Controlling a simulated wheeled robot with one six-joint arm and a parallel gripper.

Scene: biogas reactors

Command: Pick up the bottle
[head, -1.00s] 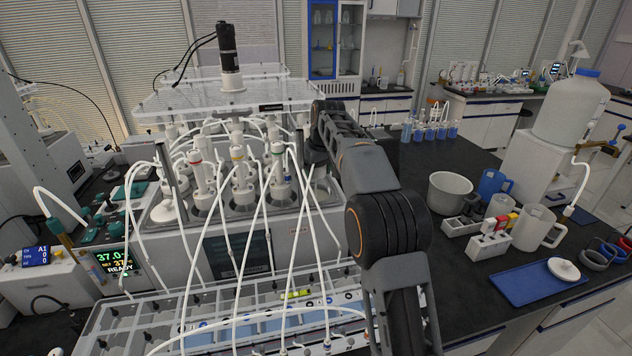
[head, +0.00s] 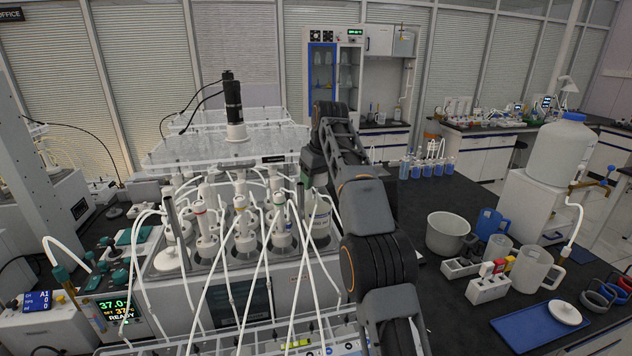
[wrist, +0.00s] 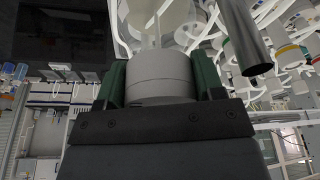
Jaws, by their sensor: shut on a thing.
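In the wrist view, the bottle (wrist: 160,77) shows as a pale grey-white cylindrical part with a rim line, between the two green finger pads. My gripper (wrist: 160,82) is shut on it, one pad on each side. In the head view, a white bottle with a printed label (head: 322,215) shows under the gripper, partly hidden by my arm. It looks upright at the right side of the reactor unit. I cannot tell whether its base is clear of its seat.
Capped reactor vessels (head: 243,220) with white tubes stand close on the left. A clear shelf (head: 215,148) with a black motor (head: 233,105) rises behind them. On the right are a grey pot (head: 447,232), mugs, a blue tray (head: 545,325) and a large carboy (head: 560,150).

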